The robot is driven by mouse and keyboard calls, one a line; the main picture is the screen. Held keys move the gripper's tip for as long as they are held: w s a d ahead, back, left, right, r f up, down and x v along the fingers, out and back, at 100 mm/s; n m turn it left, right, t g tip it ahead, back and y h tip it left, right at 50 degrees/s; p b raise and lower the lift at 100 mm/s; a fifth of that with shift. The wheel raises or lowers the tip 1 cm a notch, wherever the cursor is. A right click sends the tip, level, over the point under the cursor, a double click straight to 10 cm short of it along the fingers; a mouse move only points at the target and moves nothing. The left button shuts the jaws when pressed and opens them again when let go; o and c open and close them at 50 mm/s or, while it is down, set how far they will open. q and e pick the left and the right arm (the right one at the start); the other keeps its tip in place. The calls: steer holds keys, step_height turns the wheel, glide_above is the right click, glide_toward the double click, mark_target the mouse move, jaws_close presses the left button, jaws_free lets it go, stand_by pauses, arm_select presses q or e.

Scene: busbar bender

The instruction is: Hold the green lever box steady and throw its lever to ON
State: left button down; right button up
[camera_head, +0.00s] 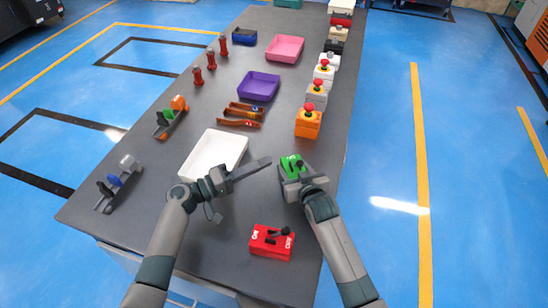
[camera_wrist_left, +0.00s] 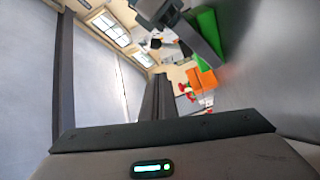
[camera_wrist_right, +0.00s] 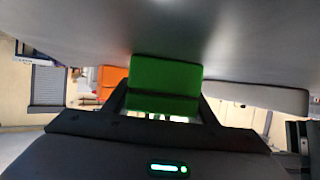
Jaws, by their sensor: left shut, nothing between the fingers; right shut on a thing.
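The green lever box (camera_head: 287,160) stands on the grey table, right of the white tray, with its dark lever (camera_head: 299,163) on top; I cannot tell its exact setting. My right gripper (camera_head: 291,173) is shut on the box from the near side. In the right wrist view the box (camera_wrist_right: 165,75) sits between the fingers, its lever hidden. My left gripper (camera_head: 268,161) is shut and empty, just left of the box and apart from it. The left wrist view shows its closed fingers (camera_wrist_left: 157,98), with the green box (camera_wrist_left: 207,40) at upper right.
A red lever box (camera_head: 271,242) stands nearer, between my arms. An orange button box (camera_head: 308,124) stands behind the green box, in a row along the right edge. A purple tray (camera_head: 258,86) is farther back.

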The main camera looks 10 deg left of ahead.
mark_target(298, 164)
arm_select(q)
steer(key=shift+v, duration=1.5)
steer(key=shift+w, duration=0.1)
arm_select(e)
steer(key=o, duration=1.3)
steer(key=shift+o, duration=0.2)
steer(key=v, duration=1.2)
steer(key=shift+d, duration=0.1)
